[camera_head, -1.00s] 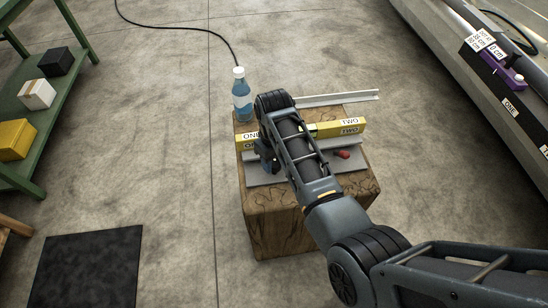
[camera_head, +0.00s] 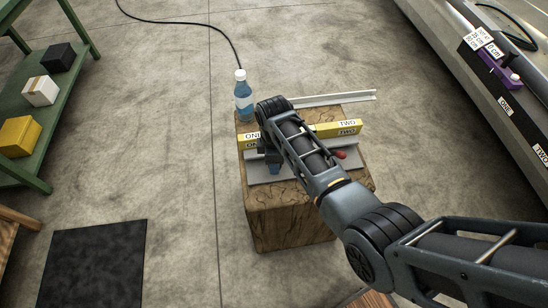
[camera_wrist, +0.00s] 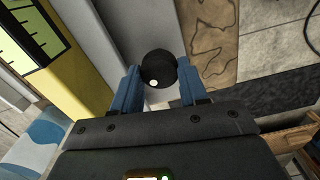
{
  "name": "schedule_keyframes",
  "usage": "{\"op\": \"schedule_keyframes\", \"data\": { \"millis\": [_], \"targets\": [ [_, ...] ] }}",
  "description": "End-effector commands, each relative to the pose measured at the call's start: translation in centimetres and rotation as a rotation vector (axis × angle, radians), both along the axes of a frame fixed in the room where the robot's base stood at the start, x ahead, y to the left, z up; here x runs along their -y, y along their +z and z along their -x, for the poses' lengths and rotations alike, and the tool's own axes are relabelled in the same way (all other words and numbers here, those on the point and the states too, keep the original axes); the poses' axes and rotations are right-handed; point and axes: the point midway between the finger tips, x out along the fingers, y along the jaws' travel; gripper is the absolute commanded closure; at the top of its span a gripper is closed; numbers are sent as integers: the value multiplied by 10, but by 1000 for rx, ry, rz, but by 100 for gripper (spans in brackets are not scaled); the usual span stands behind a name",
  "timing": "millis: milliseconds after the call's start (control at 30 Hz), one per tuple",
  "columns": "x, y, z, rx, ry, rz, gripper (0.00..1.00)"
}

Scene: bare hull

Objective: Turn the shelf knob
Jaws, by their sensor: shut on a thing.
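A round black knob (camera_wrist: 158,66) sits between the two blue fingers of my gripper (camera_wrist: 157,92) in the wrist view, and the fingers are shut on it. In the head view my gripper (camera_head: 274,166) is low at the left front of a grey metal shelf (camera_head: 262,173) on a wooden block, below the label ONE. The knob there is hidden by my gripper and arm. A red knob (camera_head: 341,154) shows to the right, below the label TWO. A yellow strip (camera_head: 335,129) with the labels runs along the back, partly covered by my arm.
A blue bottle (camera_head: 243,97) stands at the block's back left corner. A loose metal angle bar (camera_head: 335,98) lies at the back. A green rack (camera_head: 62,100) with boxes is at the left, a long bench (camera_head: 470,75) at the right. The floor between is mostly clear.

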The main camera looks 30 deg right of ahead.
Motion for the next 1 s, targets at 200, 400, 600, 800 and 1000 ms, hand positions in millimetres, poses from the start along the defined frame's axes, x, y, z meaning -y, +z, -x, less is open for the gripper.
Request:
{"op": "schedule_keyframes", "data": {
  "millis": [200,400,600,800,1000],
  "targets": [
    [0,1,0,1,112,-2,87],
    [-1,1,0,1,166,-2,87],
    [-1,0,0,2,185,-1,87],
    [-1,0,0,2,185,-1,87],
    [-1,0,0,2,184,-1,49]
  ]
}}
